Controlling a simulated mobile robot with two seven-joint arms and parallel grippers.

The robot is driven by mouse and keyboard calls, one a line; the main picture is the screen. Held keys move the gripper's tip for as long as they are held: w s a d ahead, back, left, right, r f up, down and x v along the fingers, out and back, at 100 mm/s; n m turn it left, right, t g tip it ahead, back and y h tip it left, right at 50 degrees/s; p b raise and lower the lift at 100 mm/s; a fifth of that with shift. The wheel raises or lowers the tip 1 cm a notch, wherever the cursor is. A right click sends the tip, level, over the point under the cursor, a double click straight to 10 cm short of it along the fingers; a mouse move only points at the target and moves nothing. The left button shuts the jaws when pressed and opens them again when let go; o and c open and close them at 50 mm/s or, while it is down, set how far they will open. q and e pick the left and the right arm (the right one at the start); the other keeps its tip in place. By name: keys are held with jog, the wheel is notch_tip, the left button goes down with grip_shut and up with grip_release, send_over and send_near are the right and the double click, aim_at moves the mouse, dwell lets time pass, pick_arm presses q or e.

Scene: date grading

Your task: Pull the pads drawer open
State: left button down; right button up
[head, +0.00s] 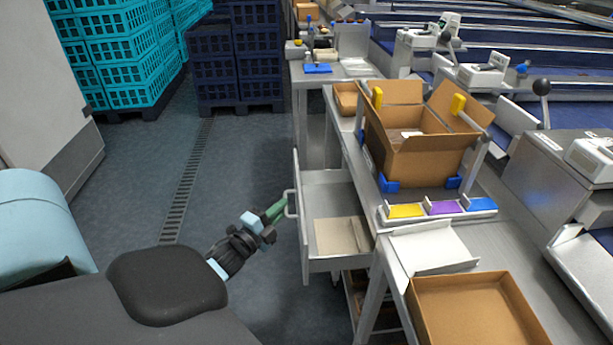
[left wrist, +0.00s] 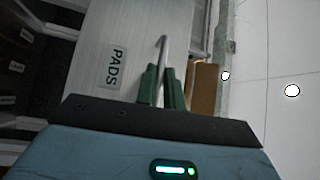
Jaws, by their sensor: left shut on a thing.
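The pads drawer (head: 304,235) stands pulled out from under the metal bench, its inside showing in the head view. A flat pale pad or sheet (head: 336,236) lies in it. In the left wrist view the drawer front (left wrist: 90,50) carries a label (left wrist: 113,67) reading PADS. My left gripper (head: 278,210) is at the drawer's front, its green fingers closed around the bar handle (head: 291,203). The handle also shows between the fingers in the left wrist view (left wrist: 161,55). My right gripper is in neither view.
An open cardboard box (head: 420,150) stands on the bench above, behind yellow, purple and blue trays (head: 442,208). A shallow brown tray (head: 475,310) is at the bench's near end. Teal crates (head: 125,60) and dark blue crates (head: 232,60) stand at the back. The floor left of the drawer is clear.

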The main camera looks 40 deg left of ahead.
pick_arm(q)
jog(key=s+a, duration=0.5)
jog(key=s, duration=0.1)
jog(key=shift+s+a, duration=0.25)
jog(key=c, duration=1.5)
grip_release()
